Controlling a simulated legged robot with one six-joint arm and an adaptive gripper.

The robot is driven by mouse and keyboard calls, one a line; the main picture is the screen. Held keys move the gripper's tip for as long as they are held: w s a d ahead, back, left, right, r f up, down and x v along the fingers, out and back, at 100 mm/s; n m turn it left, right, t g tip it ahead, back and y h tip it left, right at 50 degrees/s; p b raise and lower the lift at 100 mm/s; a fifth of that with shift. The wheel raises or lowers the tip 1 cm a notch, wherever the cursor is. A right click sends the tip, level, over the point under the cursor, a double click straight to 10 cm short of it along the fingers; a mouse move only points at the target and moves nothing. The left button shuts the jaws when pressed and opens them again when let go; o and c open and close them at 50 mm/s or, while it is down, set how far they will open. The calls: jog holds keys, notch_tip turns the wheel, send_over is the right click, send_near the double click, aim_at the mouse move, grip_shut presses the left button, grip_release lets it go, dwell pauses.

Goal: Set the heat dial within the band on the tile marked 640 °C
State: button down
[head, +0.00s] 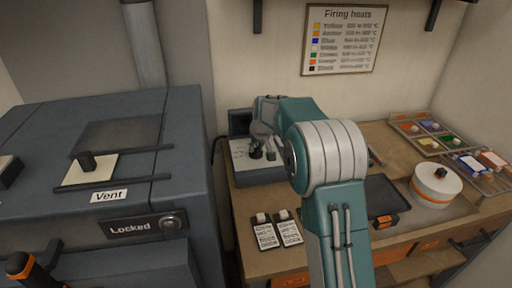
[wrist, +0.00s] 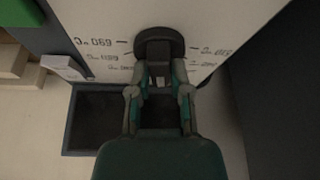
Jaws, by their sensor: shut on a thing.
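The heat dial (wrist: 158,42) is a dark round knob on a pale panel face with black tick marks and temperature labels around it, seen upside down in the wrist view. My gripper (wrist: 159,78) is shut on the dial, a finger on either side. In the head view my gripper (head: 264,140) is over the control box (head: 262,177), where the small dark knob is partly hidden by the fingers. The labels are too blurred to read surely, and the dial's pointer direction cannot be told. Two white tags (head: 265,236) with small unreadable print lie on the bench.
The kiln (head: 110,160) at left has a vent slider and a "Locked" plate. A "Firing heats" chart (head: 343,40) hangs on the wall. A white round pot (head: 436,186), a dark tray (head: 383,200) and a rack of coloured glass (head: 478,176) are at right.

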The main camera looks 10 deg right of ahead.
jog(key=m+h, duration=0.1)
jog(key=m, duration=0.3)
jog(key=shift+s+a+f+m+h, duration=0.1)
jog(key=shift+s+f+m+h, duration=0.1)
jog(key=shift+m+h, duration=0.15)
jog(key=shift+m+g+h, duration=0.3)
jog(key=shift+m+h, duration=0.35)
jog(key=shift+m, duration=1.2)
jog(key=shift+f, duration=0.1)
jog(key=c, duration=0.6)
grip_release()
jog(key=shift+a, duration=0.1)
jog(key=shift+o, duration=0.2)
jog(key=shift+w, duration=0.1)
jog(key=shift+r, duration=0.25)
jog(key=shift+r, duration=0.25)
jog(key=v, duration=1.1)
jog(key=shift+a, duration=0.3)
